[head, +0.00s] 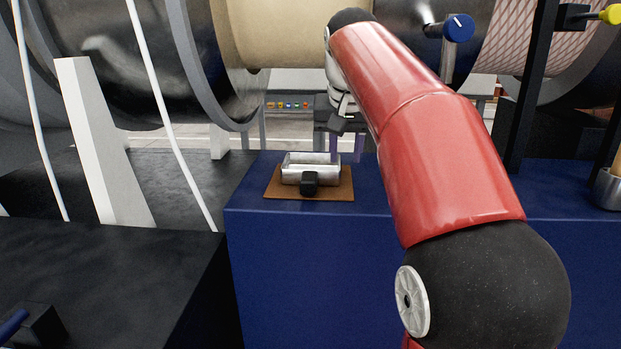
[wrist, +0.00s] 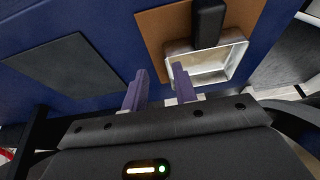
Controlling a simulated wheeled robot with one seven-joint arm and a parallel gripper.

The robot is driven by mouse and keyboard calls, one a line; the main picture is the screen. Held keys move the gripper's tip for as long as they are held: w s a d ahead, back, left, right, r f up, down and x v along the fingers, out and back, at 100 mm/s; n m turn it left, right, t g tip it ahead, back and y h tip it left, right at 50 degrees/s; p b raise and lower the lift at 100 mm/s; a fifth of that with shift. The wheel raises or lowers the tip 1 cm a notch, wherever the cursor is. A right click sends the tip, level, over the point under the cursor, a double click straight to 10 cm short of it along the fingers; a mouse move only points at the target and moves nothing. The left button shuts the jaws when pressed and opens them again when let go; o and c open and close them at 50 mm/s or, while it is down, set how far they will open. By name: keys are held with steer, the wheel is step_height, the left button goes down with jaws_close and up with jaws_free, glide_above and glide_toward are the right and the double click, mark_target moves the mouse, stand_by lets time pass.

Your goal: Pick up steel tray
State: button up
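The steel tray (head: 296,172) is a small, shiny, open-topped rectangular tray with a black handle (head: 309,184) on its near side. It sits on a brown mat (head: 283,191) on the blue bench. In the wrist view the tray (wrist: 233,62) is at the upper right, with its black handle (wrist: 208,22) toward the top. My gripper (head: 346,150) is just above the bench at the tray's right end. In the wrist view its two purple fingers (wrist: 160,82) are apart with nothing between them. One fingertip overlaps the tray's edge; I cannot tell whether it touches.
The blue bench top (head: 252,195) is clear left of the mat. A dark grey flat pad (wrist: 62,67) lies on the blue surface in the wrist view. Large spools (head: 120,50) stand behind. A metal cup (head: 607,188) is at the far right, and a dark post (head: 530,85) rises behind my arm.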

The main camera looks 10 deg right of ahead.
steer(key=w+f, duration=0.1)
steer(key=f, duration=0.1)
steer(key=w+f, duration=0.2)
steer(key=shift+w+d+f, duration=0.1)
steer(key=shift+f, duration=0.15)
jaws_close()
